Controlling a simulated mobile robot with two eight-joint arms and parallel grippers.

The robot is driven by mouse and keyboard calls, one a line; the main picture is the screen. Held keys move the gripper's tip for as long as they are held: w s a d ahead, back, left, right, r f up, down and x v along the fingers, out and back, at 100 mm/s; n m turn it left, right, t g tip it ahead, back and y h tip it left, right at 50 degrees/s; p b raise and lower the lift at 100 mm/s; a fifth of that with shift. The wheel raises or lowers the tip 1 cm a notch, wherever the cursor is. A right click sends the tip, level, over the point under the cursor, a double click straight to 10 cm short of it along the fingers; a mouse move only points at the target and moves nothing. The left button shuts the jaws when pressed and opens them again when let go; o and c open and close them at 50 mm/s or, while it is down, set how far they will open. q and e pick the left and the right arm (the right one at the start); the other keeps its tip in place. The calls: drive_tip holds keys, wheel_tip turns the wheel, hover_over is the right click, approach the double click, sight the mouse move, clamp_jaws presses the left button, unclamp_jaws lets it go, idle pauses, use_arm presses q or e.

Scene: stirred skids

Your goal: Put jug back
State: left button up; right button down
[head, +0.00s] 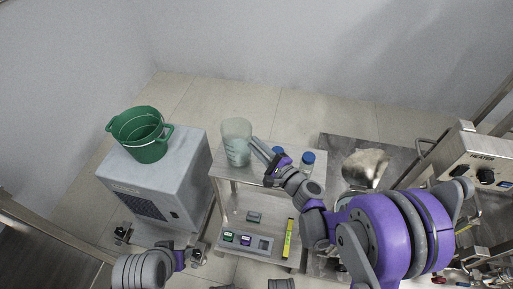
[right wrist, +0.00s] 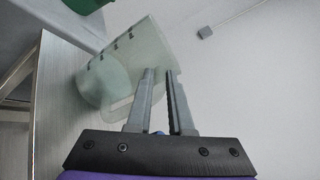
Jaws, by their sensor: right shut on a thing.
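The jug (head: 236,142) is pale, translucent and open-topped. It is at the back left of the small cart's top shelf (head: 228,172) in the head view; I cannot tell whether its base touches the shelf. My right gripper (head: 257,147) reaches it from the right. In the right wrist view the jug (right wrist: 125,65) is just beyond my right fingers (right wrist: 163,85), which are shut on its handle (right wrist: 119,109). Dark marks show on its wall. My left gripper (head: 196,256) is low at the bottom left, away from the jug; its fingers are too small to read.
A green bucket (head: 146,148) stands on a grey cabinet (head: 168,178) left of the cart. Blue-capped bottles (head: 307,163) stand on the cart's top, right of my gripper. The lower shelf holds small devices (head: 246,241) and a yellow level (head: 288,239). A heater unit (head: 484,160) is at the right.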

drive_tip(key=shift+f, duration=0.25)
drive_tip(key=c, duration=1.3)
unclamp_jaws()
drive_tip(key=shift+f, duration=0.15)
drive_tip(key=o, duration=0.5)
